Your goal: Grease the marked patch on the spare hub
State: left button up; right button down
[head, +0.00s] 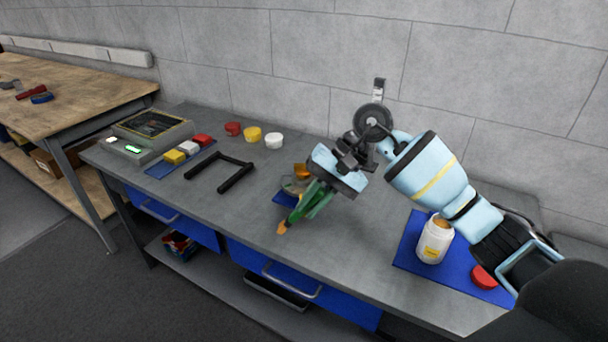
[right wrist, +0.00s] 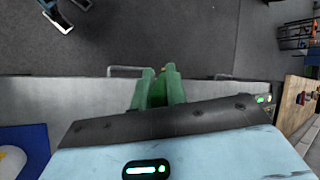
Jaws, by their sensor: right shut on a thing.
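My right gripper (head: 302,210) reaches down and left over the middle of the bench. Its green fingers are shut on a slim tool with an orange-brown tip (head: 283,229); the fingers hide most of the tool. In the right wrist view the green fingers (right wrist: 158,88) are close together. A grey and orange part (head: 301,171), likely the spare hub, sits just behind the fingers on a small blue mat (head: 283,199). The gripper partly hides it, and I cannot make out the marked patch. An open white jar (head: 432,248) with brown contents stands at the right. My left gripper is not in view.
A red lid (head: 484,277) lies beside the jar on a blue mat (head: 410,250). A black U-shaped frame (head: 237,181) lies left of the hub. Red, yellow and white caps (head: 252,134), coloured blocks (head: 175,156) and a grey device (head: 150,135) are farther left. The front middle bench is clear.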

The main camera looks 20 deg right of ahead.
jog(key=s+f+m+t, duration=0.2)
jog(key=s+f+m, duration=0.1)
jog(key=s+f, duration=0.2)
jog(key=s+f+m+t+h, duration=0.1)
jog(key=s+f+m, duration=0.3)
jog(key=f, duration=0.6)
jog(key=shift+s+d+t, duration=0.2)
jog(key=shift+s+t, duration=0.6)
jog(key=shift+t, duration=0.1)
jog(key=shift+w, duration=0.1)
